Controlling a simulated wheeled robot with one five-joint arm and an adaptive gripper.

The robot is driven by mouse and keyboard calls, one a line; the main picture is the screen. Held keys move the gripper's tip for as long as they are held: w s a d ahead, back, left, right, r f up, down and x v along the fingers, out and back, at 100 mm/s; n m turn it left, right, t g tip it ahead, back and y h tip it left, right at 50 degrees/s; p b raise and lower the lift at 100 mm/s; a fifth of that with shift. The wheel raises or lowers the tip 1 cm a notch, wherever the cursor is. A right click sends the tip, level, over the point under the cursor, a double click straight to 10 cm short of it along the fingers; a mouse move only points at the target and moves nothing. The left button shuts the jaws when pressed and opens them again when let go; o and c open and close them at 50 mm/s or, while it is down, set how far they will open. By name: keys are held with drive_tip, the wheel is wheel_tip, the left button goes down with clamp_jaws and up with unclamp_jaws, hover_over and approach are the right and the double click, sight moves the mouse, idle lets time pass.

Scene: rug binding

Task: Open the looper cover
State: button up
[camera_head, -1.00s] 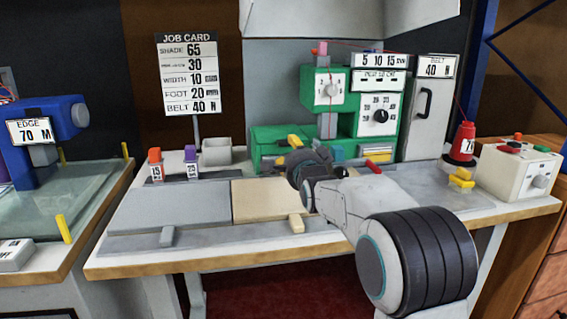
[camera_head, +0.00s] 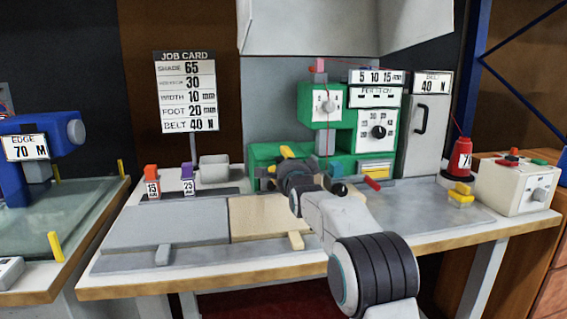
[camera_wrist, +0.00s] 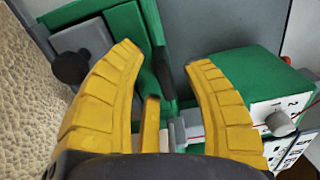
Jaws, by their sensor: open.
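The green binding machine (camera_head: 379,120) stands at the back of the table. Its low green front, where the looper cover appears to be, is partly hidden by my arm in the head view. My gripper (camera_head: 275,161) is at the left of this front. In the wrist view my gripper (camera_wrist: 166,58) has its two yellow fingers apart, with a narrow yellow bar (camera_wrist: 150,124) between them, apparently not clamped. Green panels (camera_wrist: 134,35) lie beyond the fingers. I cannot tell whether the cover is shut.
A black knob (camera_head: 338,188) sits in front of the machine; it also shows in the wrist view (camera_wrist: 70,67). The grey front plate (camera_head: 165,222) is clear.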

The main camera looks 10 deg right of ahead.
drive_tip(key=shift+w, duration=0.4)
drive_tip(key=shift+c, duration=0.2)
clamp_jaws()
idle(0.3)
